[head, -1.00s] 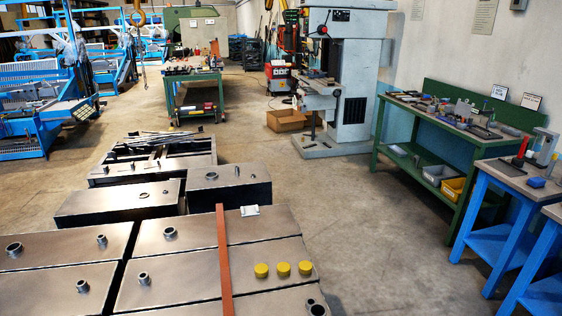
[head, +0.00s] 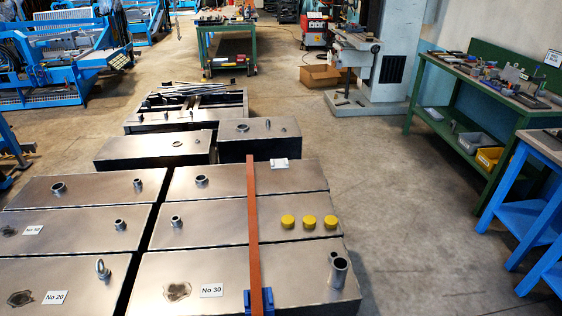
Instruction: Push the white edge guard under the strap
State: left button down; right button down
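The orange-brown strap (head: 252,205) runs front to back across the dark metal boxes. The white edge guard (head: 279,164) is a small pale piece at the far edge of the back box, just right of the strap's far end. A narrow gap of metal seems to show between guard and strap. A blue piece (head: 247,301) sits at the strap's near end, with parts on both sides of the strap. Neither of my grippers is in view.
Three yellow caps (head: 309,222) stand on the middle box right of the strap. Metal pipe stubs (head: 338,270) rise from the box tops. Bare floor (head: 400,220) lies to the right, before a green workbench (head: 480,92) and blue tables (head: 535,190).

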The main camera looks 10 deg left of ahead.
aim_at(275, 163)
jog(key=i+l+z, duration=0.2)
jog(key=l, duration=0.2)
jog(key=l+z, duration=0.2)
jog(key=l, duration=0.2)
jog(key=i+l+z, duration=0.45)
jog(key=l, duration=0.3)
jog(key=i+l+z, duration=0.45)
jog(key=i+l, duration=0.25)
jog(key=i+u, duration=0.25)
jog(key=i+l+u, duration=0.25)
jog(key=i, duration=0.2)
jog(key=i+j+u, duration=0.15)
jog(key=i+u, duration=0.25)
jog(key=i+j+u, duration=0.1)
jog(key=i+u, duration=1.05)
jog(key=i+l+u, duration=0.1)
jog(key=i+u, duration=0.3)
jog(key=i+l+u, duration=0.3)
jog(key=i+u, duration=0.15)
jog(key=i+l+u, duration=0.8)
jog(key=k+l, duration=0.05)
jog(key=k, duration=0.05)
